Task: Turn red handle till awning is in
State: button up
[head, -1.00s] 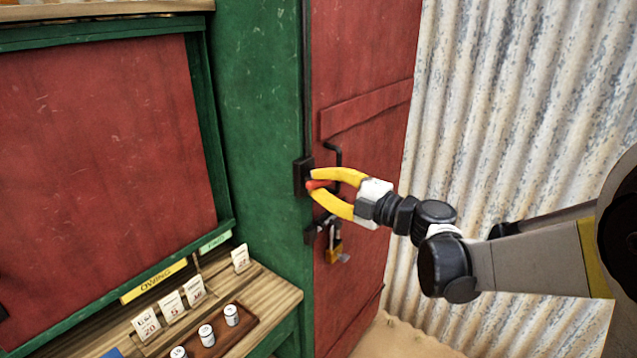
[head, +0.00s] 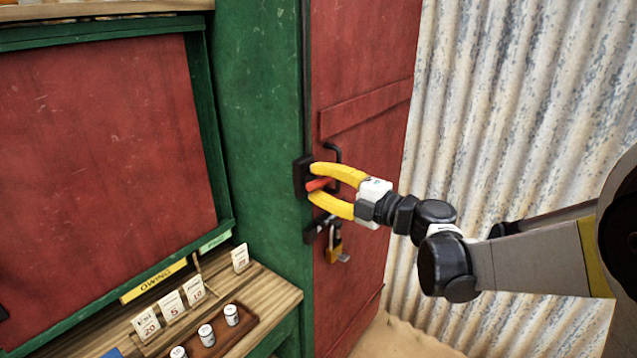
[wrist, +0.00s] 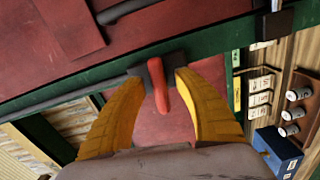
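The red handle (head: 319,184) sticks out from a dark block (head: 302,177) at the edge of the red door, next to the green post. My gripper (head: 312,184) has its yellow fingers spread above and below the handle. In the wrist view the red handle (wrist: 159,86) lies between the fingertips (wrist: 160,76), with a gap on each side, so the gripper is open around it and not gripping. I cannot make out the awning in either view.
A red door (head: 362,130) with a bent dark rod and a brass padlock (head: 335,248) is behind my gripper. A wooden counter (head: 275,290) with price cards and small cans stands at lower left. A corrugated metal wall (head: 500,110) is at right.

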jog(key=v, duration=1.2)
